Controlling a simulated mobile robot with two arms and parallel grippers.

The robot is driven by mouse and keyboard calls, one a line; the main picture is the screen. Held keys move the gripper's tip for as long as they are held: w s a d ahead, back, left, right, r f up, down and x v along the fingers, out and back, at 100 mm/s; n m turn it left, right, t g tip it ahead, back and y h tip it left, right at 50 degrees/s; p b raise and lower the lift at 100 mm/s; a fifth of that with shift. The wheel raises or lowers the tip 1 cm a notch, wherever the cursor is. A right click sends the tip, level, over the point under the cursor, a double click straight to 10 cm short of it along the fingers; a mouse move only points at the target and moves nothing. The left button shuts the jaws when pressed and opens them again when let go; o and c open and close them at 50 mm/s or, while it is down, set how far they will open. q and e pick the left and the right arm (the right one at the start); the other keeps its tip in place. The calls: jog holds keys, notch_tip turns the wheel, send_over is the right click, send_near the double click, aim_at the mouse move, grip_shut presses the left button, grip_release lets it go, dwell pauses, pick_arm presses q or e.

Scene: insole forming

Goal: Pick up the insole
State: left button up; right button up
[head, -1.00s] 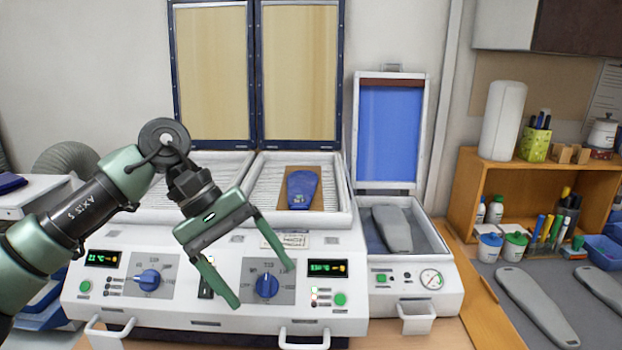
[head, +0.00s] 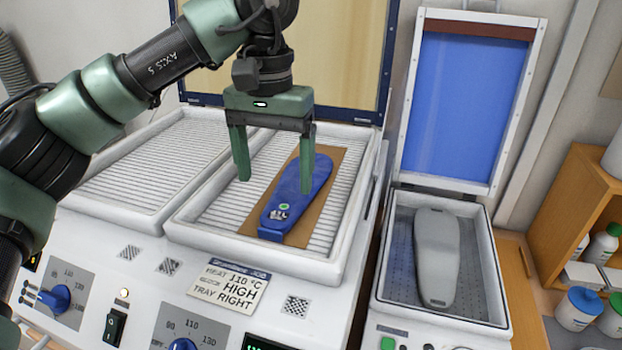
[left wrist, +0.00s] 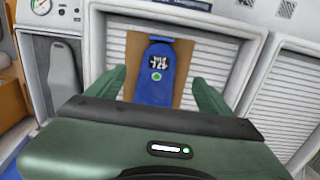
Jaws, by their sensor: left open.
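The blue insole (head: 290,203) lies on a brown sheet (head: 322,200) in the right heating tray (head: 190,234) of the white machine. It carries a green dot and a small printed label. My left gripper (head: 275,185) points down over the insole's far part, fingers apart and empty, one finger on each side as the head view shows it. In the left wrist view the insole (left wrist: 157,80) lies between the open fingers, its near part hidden by the gripper body. Whether the fingers touch the sheet I cannot tell. My right gripper is not in view.
The left heating tray (head: 130,205) is empty. At the right, a smaller press with its blue lid (head: 455,110) raised holds a grey foot-shaped form (head: 436,258). A raised lid panel (head: 340,50) stands behind the right tray. A wooden shelf (head: 575,205) is at the far right.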

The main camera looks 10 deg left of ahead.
aim_at(279, 213)
pick_arm(q)
jog(key=shift+s+f, duration=0.1)
jog(key=shift+f, duration=0.5)
jog(key=shift+s+a+f, duration=0.1)
jog(key=shift+f, duration=0.25)
jog(key=f+p, duration=0.2)
jog(key=f, duration=0.1)
jog(key=f+p, duration=0.1)
jog(key=shift+w+d+f, duration=0.2)
jog(key=shift+w+f, duration=0.05)
jog(key=shift+w, duration=0.15)
jog(key=shift+f, duration=0.3)
jog(key=c, duration=1.5)
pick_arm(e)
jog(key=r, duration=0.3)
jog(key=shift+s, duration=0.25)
pick_arm(q)
jog(key=shift+r, duration=0.15)
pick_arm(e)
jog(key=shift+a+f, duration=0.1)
